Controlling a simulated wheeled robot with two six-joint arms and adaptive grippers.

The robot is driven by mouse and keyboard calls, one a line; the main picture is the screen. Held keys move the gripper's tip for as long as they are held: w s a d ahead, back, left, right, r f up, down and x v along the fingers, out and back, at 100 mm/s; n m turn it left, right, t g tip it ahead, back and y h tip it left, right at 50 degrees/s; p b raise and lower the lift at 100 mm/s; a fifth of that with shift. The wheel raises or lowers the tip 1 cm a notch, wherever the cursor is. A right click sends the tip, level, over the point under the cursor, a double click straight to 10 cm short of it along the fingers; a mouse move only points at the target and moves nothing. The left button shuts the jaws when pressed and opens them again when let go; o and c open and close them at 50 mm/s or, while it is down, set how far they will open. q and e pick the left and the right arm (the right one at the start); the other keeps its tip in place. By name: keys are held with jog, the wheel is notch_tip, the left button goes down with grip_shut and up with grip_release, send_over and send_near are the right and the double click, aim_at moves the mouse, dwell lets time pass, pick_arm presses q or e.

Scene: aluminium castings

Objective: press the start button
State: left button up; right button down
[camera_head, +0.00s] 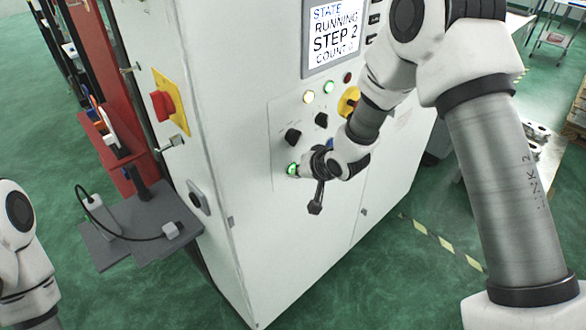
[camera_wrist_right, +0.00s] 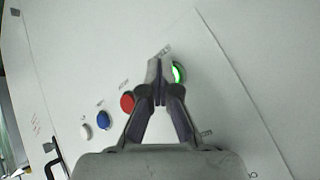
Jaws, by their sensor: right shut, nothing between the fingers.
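The start button appears to be the green lit button (camera_head: 292,169) low on the control panel of a white cabinet. It also shows in the right wrist view (camera_wrist_right: 178,72), glowing green. My right gripper (camera_wrist_right: 158,72) is shut and empty, its fingertips at the left edge of the green button and partly over it in that view. In the head view the right gripper (camera_head: 303,170) is beside the button; whether it touches cannot be told. The screen (camera_head: 336,35) reads "STATE RUNNING STEP 2". My left arm shows at the lower left, its gripper out of frame.
The panel holds black knobs (camera_head: 293,136), lit indicators (camera_head: 309,97) and a yellow-backed switch (camera_head: 348,101). A red (camera_wrist_right: 127,102), a blue (camera_wrist_right: 103,120) and a white button (camera_wrist_right: 86,131) are nearby. A red emergency stop (camera_head: 163,106) and a grey shelf (camera_head: 150,225) are left.

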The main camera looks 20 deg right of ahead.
jog(key=shift+s+d, duration=0.35)
jog(key=shift+s, duration=0.4)
jog(key=s, duration=0.1)
jog(key=s+d, duration=0.1)
jog(key=s, duration=0.1)
jog(key=s+d+b, duration=0.1)
jog(key=shift+s, duration=0.3)
dwell(0.7)
